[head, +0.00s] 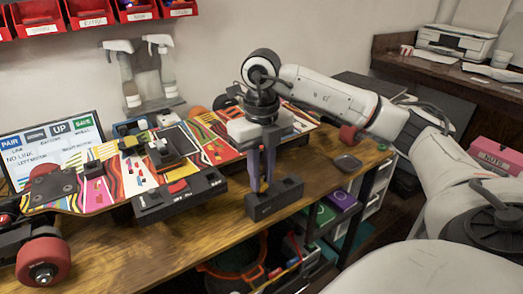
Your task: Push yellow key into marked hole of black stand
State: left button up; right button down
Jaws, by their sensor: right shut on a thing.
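My right gripper (264,184) points down over a black stand (286,198) near the table's front edge. Its long fingers are shut on a small yellow key (264,187), of which only a little shows between the fingertips. The key is at the top of this stand; I cannot tell how deep it sits in a hole. The hole and any mark on it are hidden by the fingers. A second, wider black block (150,205) with light lettering lies to the left. My left gripper is not in view.
A colourful skateboard deck (215,150) with red wheels (44,260) lies along the table behind the blocks. A screen (50,148), spray bottles (165,70) and red bins (90,14) are at the back. A dark flat item (347,163) lies right of the stand.

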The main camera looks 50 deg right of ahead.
jog(key=shift+f, duration=0.5)
dwell(1.2)
dwell(0.4)
jog(key=shift+f, duration=0.25)
jog(key=shift+f+b, duration=0.25)
jog(key=shift+b, duration=0.15)
dwell(0.3)
jog(key=c, duration=1.3)
grip_release()
jog(key=shift+o, duration=0.2)
